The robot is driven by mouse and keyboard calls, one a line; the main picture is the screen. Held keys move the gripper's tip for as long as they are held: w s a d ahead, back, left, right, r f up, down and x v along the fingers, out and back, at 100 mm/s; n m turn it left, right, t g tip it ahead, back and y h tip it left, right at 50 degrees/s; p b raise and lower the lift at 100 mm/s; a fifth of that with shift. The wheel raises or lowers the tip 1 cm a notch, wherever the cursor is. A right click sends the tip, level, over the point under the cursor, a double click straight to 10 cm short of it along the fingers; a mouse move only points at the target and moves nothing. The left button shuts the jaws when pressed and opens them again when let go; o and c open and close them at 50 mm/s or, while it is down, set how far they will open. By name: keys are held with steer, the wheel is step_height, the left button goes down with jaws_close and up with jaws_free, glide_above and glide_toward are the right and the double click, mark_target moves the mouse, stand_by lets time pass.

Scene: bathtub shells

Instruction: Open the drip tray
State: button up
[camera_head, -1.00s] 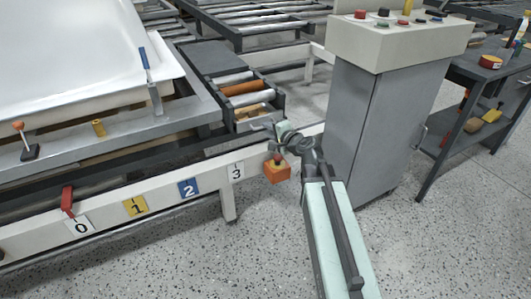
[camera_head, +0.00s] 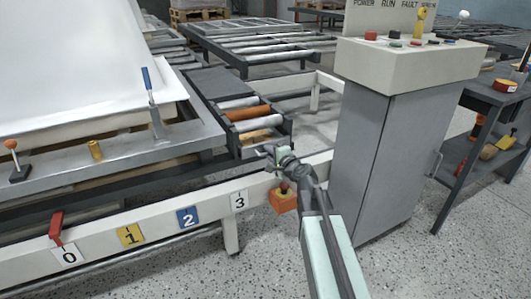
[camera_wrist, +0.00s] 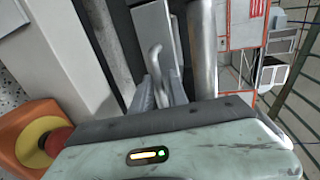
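My gripper (camera_head: 268,150) is at the near end of the short roller section, in front of its end frame. In the wrist view my gripper (camera_wrist: 162,92) has its two grey fingers apart, with a bent metal handle (camera_wrist: 155,62) reaching between them. Whether the fingers touch the handle is unclear. Behind the handle is a flat grey panel (camera_wrist: 152,28), perhaps the front of the drip tray; I cannot be sure. In the head view, my gripper and wrist hide the handle.
An orange box with a red button (camera_head: 284,198) hangs just below my wrist; it shows close at left in the wrist view (camera_wrist: 36,138). A grey control cabinet (camera_head: 375,150) stands close on the right. The white rail (camera_head: 110,243) bears numbered plates. Speckled floor in front is clear.

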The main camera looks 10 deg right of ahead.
steer(key=shift+d, duration=0.2)
steer(key=shift+a, duration=0.1)
jaws_close()
steer(key=shift+a, duration=0.1)
steer(key=shift+a, duration=0.3)
stand_by(0.6)
